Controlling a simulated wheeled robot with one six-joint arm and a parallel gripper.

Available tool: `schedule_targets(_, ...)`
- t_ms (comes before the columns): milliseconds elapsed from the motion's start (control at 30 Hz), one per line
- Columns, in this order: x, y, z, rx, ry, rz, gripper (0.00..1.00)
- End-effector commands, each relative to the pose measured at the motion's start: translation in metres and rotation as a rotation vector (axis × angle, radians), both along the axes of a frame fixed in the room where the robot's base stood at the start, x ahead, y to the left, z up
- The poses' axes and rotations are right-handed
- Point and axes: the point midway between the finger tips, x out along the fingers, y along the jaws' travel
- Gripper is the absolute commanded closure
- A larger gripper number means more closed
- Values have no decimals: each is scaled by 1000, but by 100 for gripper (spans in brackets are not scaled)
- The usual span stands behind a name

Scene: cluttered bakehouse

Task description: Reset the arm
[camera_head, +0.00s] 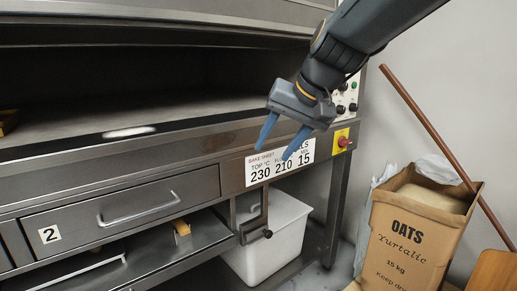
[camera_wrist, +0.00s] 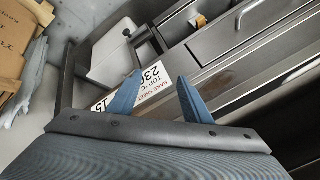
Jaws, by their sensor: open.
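My gripper (camera_head: 284,134) hangs from the upper right of the head view, in front of the oven's right front. Its two blue fingers are apart and nothing is between them. In the wrist view my gripper (camera_wrist: 157,97) also shows open and empty. Behind the fingers is a white bake sheet card (camera_head: 280,163) reading 230, 210 and 15; the fingers partly cover it. I cannot tell whether the fingers touch the card.
The steel oven has an open, dark chamber (camera_head: 150,85) and a shut drawer (camera_head: 110,212) marked 2. A white bin (camera_head: 270,245) stands below. A red knob (camera_head: 344,142) is close to my gripper.

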Motion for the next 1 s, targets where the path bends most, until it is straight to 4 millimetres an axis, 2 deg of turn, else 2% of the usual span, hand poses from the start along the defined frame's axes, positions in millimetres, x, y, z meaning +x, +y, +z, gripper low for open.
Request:
schedule_targets(33,-26,9,-27,-41,45,50,55)
schedule_targets(100,-60,15,-61,-103,102,118,55)
schedule_targets(200,-105,16,-101,-182,169,206,55)
schedule_targets(300,-142,13,-131,-249,219,278,55)
schedule_targets(500,-201,1,-172,-356,294,397,55)
schedule_targets(700,-248,-13,-200,-447,351,495,55)
schedule_targets(1000,-239,-34,-166,-435,364,418,55)
